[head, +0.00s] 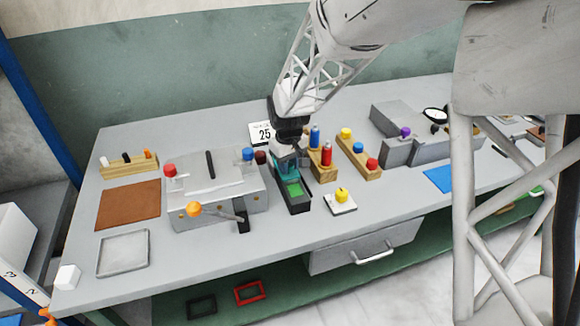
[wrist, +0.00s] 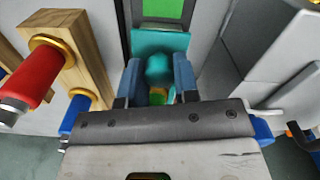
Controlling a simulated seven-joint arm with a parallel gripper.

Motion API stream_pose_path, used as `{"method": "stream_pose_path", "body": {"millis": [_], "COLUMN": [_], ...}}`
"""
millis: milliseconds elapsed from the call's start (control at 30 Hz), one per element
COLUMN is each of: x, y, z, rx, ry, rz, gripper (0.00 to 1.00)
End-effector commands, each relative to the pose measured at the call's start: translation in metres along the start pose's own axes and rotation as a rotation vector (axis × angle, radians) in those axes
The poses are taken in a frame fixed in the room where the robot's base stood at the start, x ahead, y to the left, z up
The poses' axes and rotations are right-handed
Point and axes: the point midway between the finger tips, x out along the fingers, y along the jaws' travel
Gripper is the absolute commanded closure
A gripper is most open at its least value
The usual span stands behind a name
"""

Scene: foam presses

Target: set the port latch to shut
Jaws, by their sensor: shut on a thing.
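The port latch appears to be a teal plate with a rounded teal knob (wrist: 158,68). It sits in a dark upright-sided frame (head: 297,207) on the bench, and its teal plate shows in the head view (head: 285,161). My gripper (head: 290,151) reaches down over the far end of this frame. In the wrist view the blue fingers of my gripper (wrist: 156,78) stand on either side of the knob and are shut on it. A green panel (head: 294,189) shows in the frame on the near side of the teal plate. The knob's lower part is hidden by my gripper.
Wooden blocks with red and blue pegs (head: 325,164) stand close right. A yellow button on a white base (head: 341,199) is near right. A drawer (head: 365,246) is below the bench top.

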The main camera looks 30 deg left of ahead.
Motion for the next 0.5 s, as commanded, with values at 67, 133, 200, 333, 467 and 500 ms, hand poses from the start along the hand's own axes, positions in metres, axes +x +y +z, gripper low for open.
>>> {"method": "stream_pose_path", "body": {"millis": [67, 133, 200, 333, 467, 500], "x": [-0.0012, -0.0015, -0.0014, -0.0012, -0.0011, -0.0011], "y": [0.001, 0.0011, 0.0011, 0.0009, 0.0008, 0.0007], "z": [-0.0026, -0.0028, -0.0025, -0.002, -0.0017, -0.0017], "rx": [0.0, 0.0, 0.0, 0.0, 0.0, 0.0], "ry": [0.006, 0.007, 0.006, 0.005, 0.005, 0.005], "rz": [0.002, 0.002, 0.002, 0.002, 0.002, 0.001], "gripper": [1.0, 0.64, 0.53, 0.46, 0.46, 0.46]}}
